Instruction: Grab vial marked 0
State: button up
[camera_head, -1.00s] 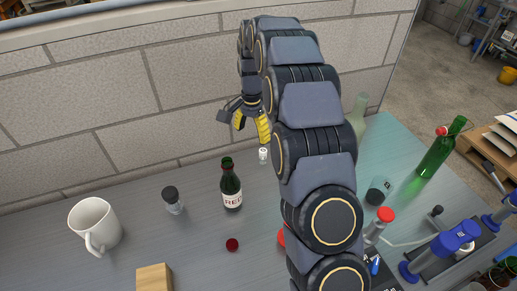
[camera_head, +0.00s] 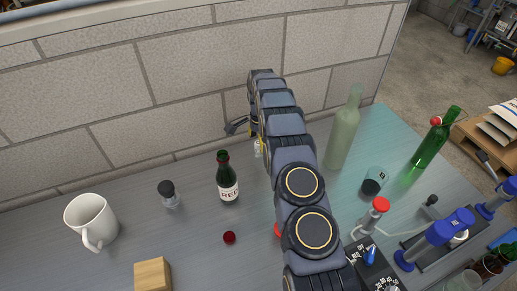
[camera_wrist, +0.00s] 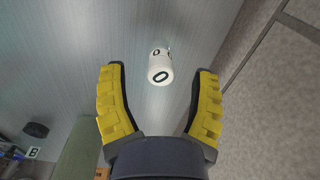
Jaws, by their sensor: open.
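The vial marked 0 (camera_wrist: 159,66) is small and white, with a black 0 on its end and another on its side. In the wrist view it lies between and just beyond the open yellow finger pads of my gripper (camera_wrist: 159,100), apart from both. In the head view the vial (camera_head: 258,149) is mostly hidden behind my arm, near the wall. My gripper (camera_head: 252,134) is there too, largely covered by the arm.
A pale green bottle (camera_head: 343,135) stands close on the right. The brick wall (camera_head: 180,85) is right behind.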

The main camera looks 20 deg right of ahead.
aim_at(258, 143)
notch_tip(258, 143, down, 3)
jog(key=shift+f, duration=0.15)
grip_shut()
dwell(0.4)
